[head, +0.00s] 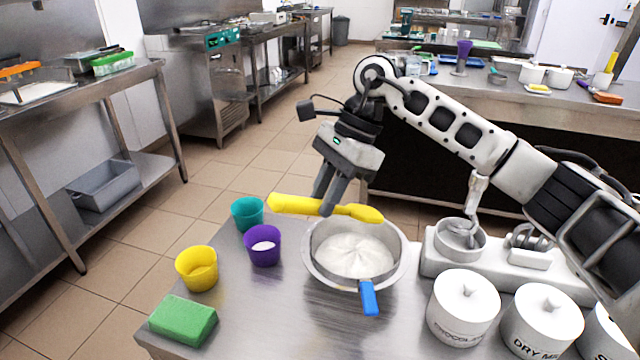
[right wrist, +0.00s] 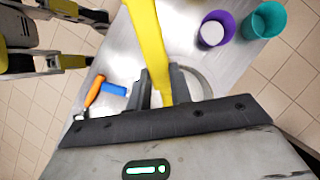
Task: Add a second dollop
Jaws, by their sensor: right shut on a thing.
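My right gripper (head: 334,195) is shut on a yellow spatula (head: 296,204) and holds it roughly level above the steel bowl (head: 313,262). The spatula also crosses the upper middle of the right wrist view (right wrist: 150,40). A blue handle (head: 369,299) sticks out at the bowl's near side. A purple cup (head: 262,246) left of the bowl has some white stuff in it. A yellow cup (head: 197,269) has yellow contents. A teal cup (head: 247,214) stands behind them; its inside is hard to see. My left gripper does not show.
A green sponge (head: 183,320) lies at the counter's near left. A white mixing device (head: 460,240) and white lidded canisters (head: 463,308) crowd the right side. An orange-handled tool (right wrist: 95,90) shows in the right wrist view. Bare counter lies between the sponge and the bowl.

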